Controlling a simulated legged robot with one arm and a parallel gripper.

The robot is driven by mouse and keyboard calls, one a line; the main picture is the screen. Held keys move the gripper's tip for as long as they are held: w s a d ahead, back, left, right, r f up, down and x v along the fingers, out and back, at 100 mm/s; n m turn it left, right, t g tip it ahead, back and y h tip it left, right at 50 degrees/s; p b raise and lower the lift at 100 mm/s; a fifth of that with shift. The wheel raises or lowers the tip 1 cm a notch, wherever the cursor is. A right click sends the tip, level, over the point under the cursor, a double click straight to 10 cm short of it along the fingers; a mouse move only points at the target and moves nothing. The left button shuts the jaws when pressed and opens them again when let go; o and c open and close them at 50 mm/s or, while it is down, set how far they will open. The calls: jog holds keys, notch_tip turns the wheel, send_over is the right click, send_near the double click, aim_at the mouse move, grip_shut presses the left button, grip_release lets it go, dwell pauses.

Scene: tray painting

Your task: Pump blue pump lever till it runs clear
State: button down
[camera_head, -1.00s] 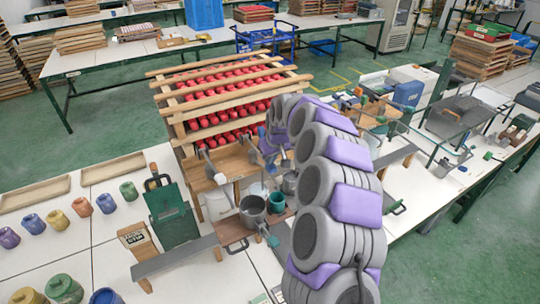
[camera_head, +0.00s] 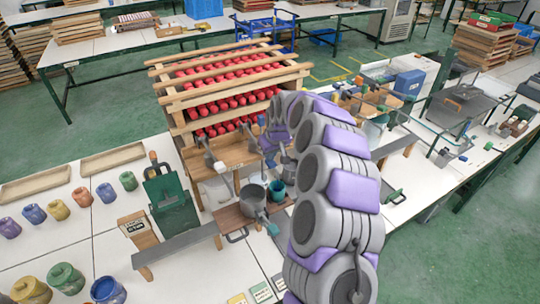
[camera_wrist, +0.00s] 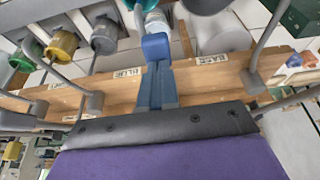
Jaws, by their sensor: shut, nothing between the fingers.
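In the wrist view the blue pump lever's grip (camera_wrist: 156,46) is a bright blue block just past my fingertips. My gripper (camera_wrist: 158,70) has its two blue-grey fingers together, empty, over the wooden pump board (camera_wrist: 205,76). The fingertips look close to or against the grip; I cannot tell if they touch. A label reading BLUE (camera_wrist: 127,72) is on the board, left of the fingers. In the head view my gripper is at the pump stand (camera_head: 228,153), largely hidden by my arm.
Grey lever rods (camera_wrist: 95,101) (camera_wrist: 253,82) stand on both sides of my fingers. A grey pot (camera_head: 252,196) and teal cup (camera_head: 277,190) stand on a small wooden shelf below the pumps. A rack of red pieces (camera_head: 225,88) rises behind. Paint jars (camera_head: 66,276) stand at left.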

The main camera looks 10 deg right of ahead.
notch_tip(320, 180, up, 9)
jog(key=p, duration=0.2)
jog(key=shift+p, duration=0.3)
dwell(0.7)
jog(key=s+a+r+g+b, duration=0.1)
jog(key=s+a+r+b, duration=0.1)
jog(key=s, duration=0.9)
jog(key=s+a+r+g+b, duration=0.1)
jog(key=s+a+b, duration=0.2)
jog(key=s, duration=0.8)
jog(key=s+d+f+m+g+b, duration=0.1)
jog(key=s+f, duration=0.1)
jog(key=s, duration=0.8)
jog(key=s+d+f+m+g+b, duration=0.1)
jog(key=s+d+f, duration=0.1)
jog(key=s, duration=0.8)
jog(key=s+d+f+m+g+h+b, duration=0.1)
jog(key=s+f, duration=0.3)
jog(key=s, duration=0.6)
jog(key=shift+s+d+m+g+b, duration=0.35)
jog(key=shift+d+b, duration=0.1)
jog(key=shift+b, duration=0.1)
